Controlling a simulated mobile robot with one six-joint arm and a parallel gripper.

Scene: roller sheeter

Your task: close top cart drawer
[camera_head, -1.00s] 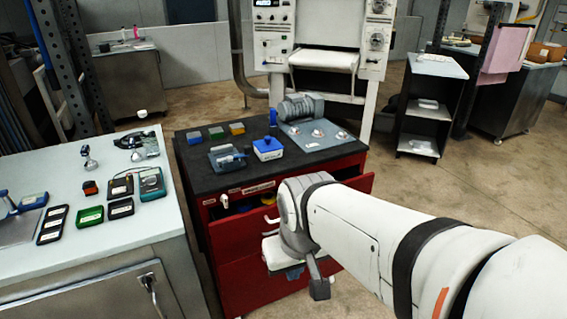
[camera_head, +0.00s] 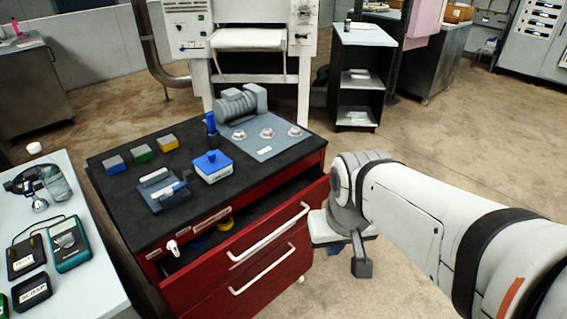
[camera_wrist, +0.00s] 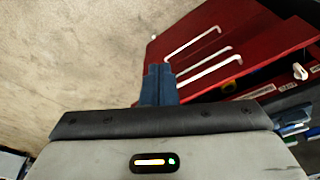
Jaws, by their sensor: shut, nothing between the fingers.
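The red cart has a black top (camera_head: 112,219). Its top drawer (camera_head: 212,268) is pulled out, with a white bar handle (camera_head: 270,232) on its front and yellow round items (camera_head: 226,223) inside. My gripper (camera_head: 334,248) is right of the drawer's right end and apart from it in the head view. The wrist view shows its blue fingers (camera_wrist: 158,75) together and empty, pointing past the red drawer fronts. White handles (camera_wrist: 192,43) and a yellow round item (camera_wrist: 231,87) show there, right of the fingers.
A lower drawer handle (camera_head: 264,269) sits below the top drawer. On the cart top are a blue-and-white box (camera_head: 213,167), a motor-like unit (camera_head: 241,102) and small blocks. A pale bench (camera_head: 85,268) stands at left. Floor to the right of the cart is open.

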